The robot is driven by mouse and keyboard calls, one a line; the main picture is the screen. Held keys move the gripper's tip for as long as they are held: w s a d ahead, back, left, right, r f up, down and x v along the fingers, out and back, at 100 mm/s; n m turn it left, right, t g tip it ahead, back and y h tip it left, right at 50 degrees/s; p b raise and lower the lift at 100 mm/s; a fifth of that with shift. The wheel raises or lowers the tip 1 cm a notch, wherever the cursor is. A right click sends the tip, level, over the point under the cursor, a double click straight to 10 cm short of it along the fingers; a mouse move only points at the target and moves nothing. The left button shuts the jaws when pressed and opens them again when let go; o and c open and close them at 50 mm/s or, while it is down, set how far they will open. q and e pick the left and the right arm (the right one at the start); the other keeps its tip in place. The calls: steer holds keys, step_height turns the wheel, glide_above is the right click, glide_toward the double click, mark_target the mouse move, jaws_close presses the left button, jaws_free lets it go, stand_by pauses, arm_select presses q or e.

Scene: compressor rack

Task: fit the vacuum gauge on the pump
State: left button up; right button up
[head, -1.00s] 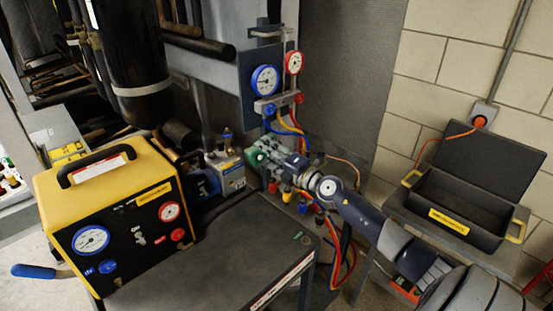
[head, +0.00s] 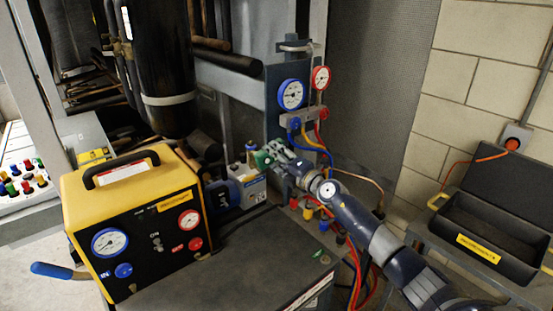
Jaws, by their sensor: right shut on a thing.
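My right gripper (head: 272,156) reaches in from the lower right. Its fingers are shut on a small green thing, which looks like the vacuum gauge (head: 262,160); the fingers hide part of it, and no dial face shows. The pump (head: 254,190), a grey and blue unit with a white label, stands behind the yellow machine. The held green thing appears just above the pump's right end; I cannot tell whether they touch. My left gripper is not in view.
The yellow machine (head: 140,212) with dials stands at front left on a dark bench top (head: 235,262). Blue and red gauges (head: 291,94) on a manifold, with coloured hoses, are behind my gripper. An open black case (head: 490,230) is at right. The bench's front is clear.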

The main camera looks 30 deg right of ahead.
steer(key=shift+s+r+p, duration=0.2)
steer(key=shift+p, duration=0.1)
steer(key=shift+w, duration=0.3)
stand_by(0.7)
steer(key=shift+f, duration=0.1)
steer(key=o, duration=1.1)
steer(key=shift+s, duration=0.1)
steer(key=shift+c, duration=0.2)
steer(key=shift+o, duration=0.2)
steer(key=shift+f, duration=0.1)
steer(key=shift+o, duration=1.4)
